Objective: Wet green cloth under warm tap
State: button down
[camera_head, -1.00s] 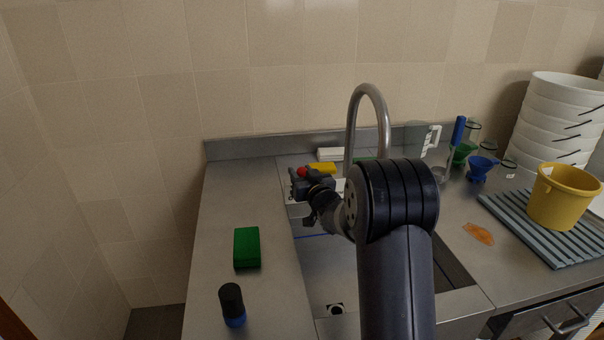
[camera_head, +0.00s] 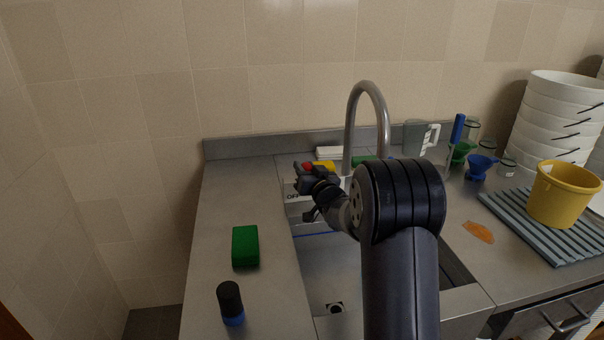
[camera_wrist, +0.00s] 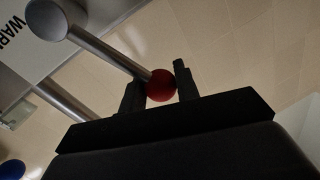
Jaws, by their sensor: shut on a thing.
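My gripper (camera_wrist: 158,78) is shut on the red ball knob (camera_wrist: 161,86) at the end of a metal lever (camera_wrist: 108,54). A panel with partly cut-off letters, "WAR", shows beside it in the wrist view (camera_wrist: 15,20). In the head view, the red knob (camera_head: 308,167) is at my gripper (camera_head: 305,175), at the sink's back left. A label "OFF" (camera_head: 292,196) shows below. The curved tap (camera_head: 366,88) stands over the sink. A flat green thing (camera_head: 361,160) lies behind the tap, partly hidden; I cannot tell whether it is the cloth. No running water is visible.
A green block (camera_head: 245,247) and a black-and-blue bottle (camera_head: 231,304) stand on the left counter. A yellow thing (camera_head: 325,166) and a white one (camera_head: 330,153) lie at the back. At right are an orange patch (camera_head: 479,232) and a yellow bucket (camera_head: 562,195) on a ribbed mat (camera_head: 497,208).

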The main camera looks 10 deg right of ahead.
jog(key=shift+d+r, duration=0.1)
jog(key=shift+d, duration=0.1)
jog(key=c, duration=1.1)
grip_release()
jog(key=s, duration=0.3)
jog(key=s+d+b, duration=0.1)
jog(key=s, duration=0.3)
jog(key=s+d+b, duration=0.1)
jog(key=s, duration=0.2)
jog(key=shift+s+f, duration=0.25)
jog(key=shift+s, duration=0.05)
